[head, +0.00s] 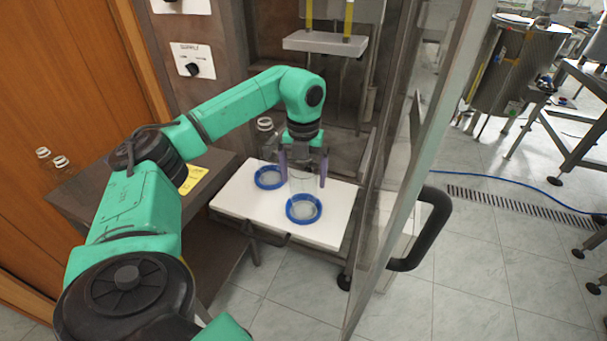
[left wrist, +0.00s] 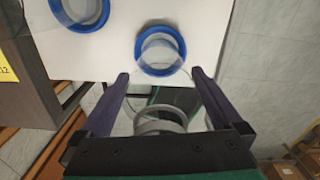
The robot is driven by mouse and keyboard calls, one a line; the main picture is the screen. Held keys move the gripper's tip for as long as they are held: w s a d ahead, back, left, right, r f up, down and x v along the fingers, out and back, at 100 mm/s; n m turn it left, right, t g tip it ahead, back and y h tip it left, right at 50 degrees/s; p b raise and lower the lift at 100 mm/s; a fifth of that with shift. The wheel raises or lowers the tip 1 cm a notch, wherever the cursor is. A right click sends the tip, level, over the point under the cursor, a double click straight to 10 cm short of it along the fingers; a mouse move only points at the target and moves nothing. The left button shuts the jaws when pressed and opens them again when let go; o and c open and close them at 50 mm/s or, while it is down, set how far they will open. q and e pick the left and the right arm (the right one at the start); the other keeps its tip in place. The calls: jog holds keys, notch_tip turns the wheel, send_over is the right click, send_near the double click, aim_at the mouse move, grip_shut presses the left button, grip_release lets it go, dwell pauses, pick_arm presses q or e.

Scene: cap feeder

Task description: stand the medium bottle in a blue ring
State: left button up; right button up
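The clear medium bottle (head: 301,185) is upright over the front blue ring (head: 304,221), its lower end showing inside the ring's outline. My left gripper (head: 303,176) points down, with one finger on each side of the bottle. In the left wrist view, the bottle's pale neck (left wrist: 160,122) lies between the fingers (left wrist: 160,78), and its lower end shows inside the blue ring (left wrist: 140,64). I cannot tell whether the fingers touch the bottle or whether its base rests on the board. My right gripper is not in view.
Another clear bottle (head: 265,125) stands at the back blue ring (head: 257,181). Both rings are on a white board (head: 232,203). An open glass door (head: 400,190) with a black handle (head: 432,232) is close on the right. Two clear bottles (head: 61,163) are at the far left.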

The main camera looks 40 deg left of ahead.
pick_arm(q)
notch_tip(320, 180, up, 7)
jog(key=shift+f, duration=0.2)
notch_tip(320, 180, up, 6)
jog(key=p, duration=0.3)
jog(key=shift+f, duration=0.1)
jog(key=shift+f, duration=0.1)
